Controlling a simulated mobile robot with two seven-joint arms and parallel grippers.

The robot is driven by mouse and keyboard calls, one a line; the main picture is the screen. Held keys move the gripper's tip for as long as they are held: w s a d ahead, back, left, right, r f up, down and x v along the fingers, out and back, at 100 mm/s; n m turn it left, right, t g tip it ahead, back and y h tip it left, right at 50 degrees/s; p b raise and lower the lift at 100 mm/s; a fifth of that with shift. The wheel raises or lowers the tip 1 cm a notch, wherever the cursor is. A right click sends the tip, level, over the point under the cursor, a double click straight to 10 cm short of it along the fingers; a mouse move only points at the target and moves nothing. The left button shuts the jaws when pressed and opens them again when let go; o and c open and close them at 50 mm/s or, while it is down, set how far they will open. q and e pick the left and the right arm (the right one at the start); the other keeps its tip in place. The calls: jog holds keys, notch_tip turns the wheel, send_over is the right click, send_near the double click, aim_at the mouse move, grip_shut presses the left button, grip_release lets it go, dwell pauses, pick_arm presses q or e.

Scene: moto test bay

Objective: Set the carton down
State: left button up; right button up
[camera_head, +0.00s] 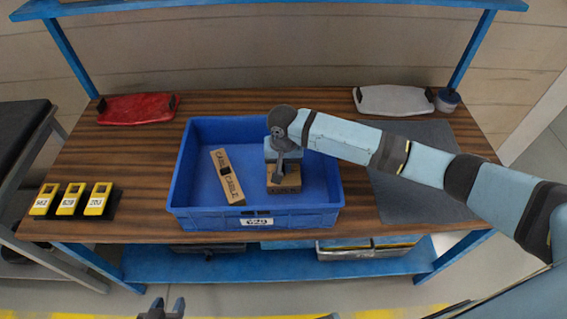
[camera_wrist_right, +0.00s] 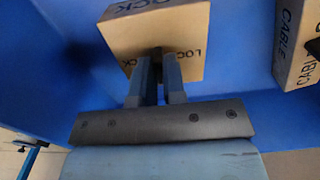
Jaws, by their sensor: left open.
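The carton marked LOCK (camera_head: 285,183) is brown and inside the blue crate (camera_head: 190,215), near its front wall. It also shows in the right wrist view (camera_wrist_right: 120,35). My right gripper (camera_head: 285,168) reaches down onto it from above. In the right wrist view its two fingers (camera_wrist_right: 158,75) are close together around a small dark grip on the carton's top. I cannot tell whether the carton's underside touches the crate floor. My left gripper (camera_head: 162,310) is open and empty at the bottom edge, in front of the bench.
A carton marked CABLE (camera_head: 228,178) lies in the crate, left of the LOCK carton. Three yellow units (camera_head: 70,200) stand left. A grey mat (camera_head: 420,200) lies right.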

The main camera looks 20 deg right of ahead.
aim_at(283, 167)
jog(key=o, duration=0.3)
jog(key=shift+o, duration=0.2)
jog(key=shift+r, duration=0.15)
notch_tip(283, 167, up, 12)
dwell(0.6)
